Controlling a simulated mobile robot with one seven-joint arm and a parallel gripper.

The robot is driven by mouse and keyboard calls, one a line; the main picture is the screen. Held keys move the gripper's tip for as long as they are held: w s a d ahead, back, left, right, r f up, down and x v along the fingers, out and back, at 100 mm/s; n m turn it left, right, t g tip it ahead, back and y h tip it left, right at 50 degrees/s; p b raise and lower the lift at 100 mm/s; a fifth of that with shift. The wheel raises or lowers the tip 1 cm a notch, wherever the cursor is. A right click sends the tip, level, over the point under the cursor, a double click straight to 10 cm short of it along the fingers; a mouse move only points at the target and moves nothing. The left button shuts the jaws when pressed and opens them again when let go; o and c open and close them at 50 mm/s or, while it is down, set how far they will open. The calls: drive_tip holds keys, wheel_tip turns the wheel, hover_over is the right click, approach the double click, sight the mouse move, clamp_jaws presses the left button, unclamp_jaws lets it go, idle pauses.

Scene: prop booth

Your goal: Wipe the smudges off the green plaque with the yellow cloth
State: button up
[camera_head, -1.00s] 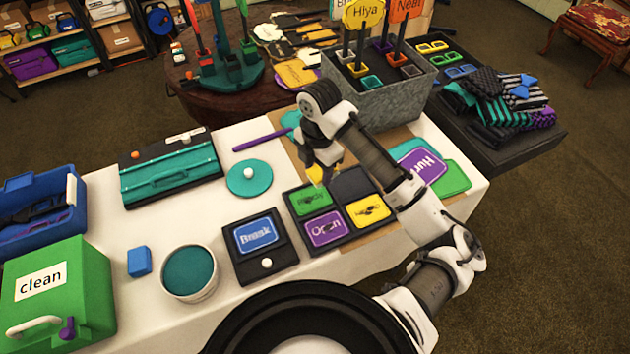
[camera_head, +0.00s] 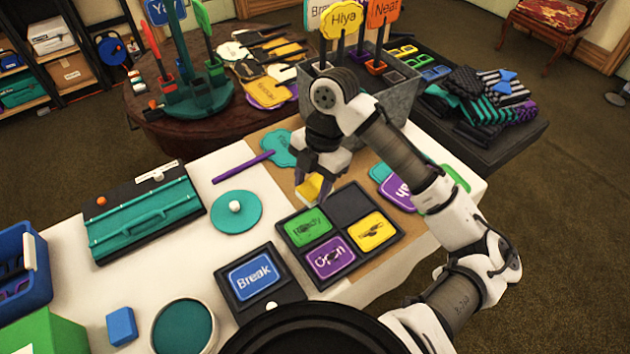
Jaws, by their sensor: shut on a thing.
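The green plaque (camera_head: 300,231) lies in the back left compartment of a black tray (camera_head: 292,262). Its lettering seems to read "Ready", with darker marks around it; I cannot tell clearly which are smudges. My gripper (camera_head: 313,182) is shut on the yellow cloth (camera_head: 309,188), which shows as a folded pad below the fingers. It is held just above the tray's back left edge, behind the green plaque, and appears apart from it. My arm reaches in from the right.
The tray also holds a purple "Open" plaque (camera_head: 330,258) and a yellow plaque with dark marks (camera_head: 373,231); its back right compartment is empty. A grey planter (camera_head: 400,108) with signs stands behind my arm.

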drive_tip(key=b+x, duration=0.2)
drive_tip(key=x, duration=0.1)
drive_tip(key=b+x, duration=0.2)
drive_tip(key=shift+w+d, duration=0.35)
drive_tip(key=shift+d, duration=0.15)
drive_tip(key=shift+w, duration=0.1)
